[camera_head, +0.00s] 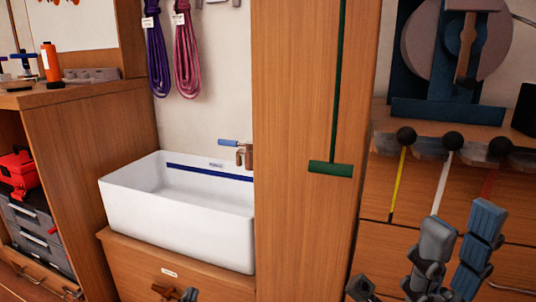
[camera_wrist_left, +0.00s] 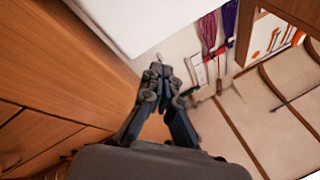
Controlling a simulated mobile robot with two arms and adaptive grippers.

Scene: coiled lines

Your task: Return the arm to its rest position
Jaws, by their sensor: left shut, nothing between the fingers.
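My left gripper (camera_wrist_left: 166,80) is shut and empty in the left wrist view, its dark fingers drawn together. Behind its fingertips lie wooden panels and a white basin edge (camera_wrist_left: 150,22). In the head view a small dark part of the left gripper (camera_head: 188,294) shows at the bottom edge, below the basin and beside a drawer handle. The rest of the left arm is out of that frame. Grey and blue-grey parts of my right gripper (camera_head: 425,262) show at the bottom right, in front of wooden drawers. I cannot tell how its fingers stand.
A white basin (camera_head: 175,222) stands on a wooden cabinet. Purple (camera_head: 157,60) and pink (camera_head: 186,55) coiled lines hang above it. A tall wooden panel (camera_head: 290,130) stands right of the basin. A side cabinet (camera_head: 90,150) is at left. Black knobs (camera_head: 453,141) jut from a right-hand shelf.

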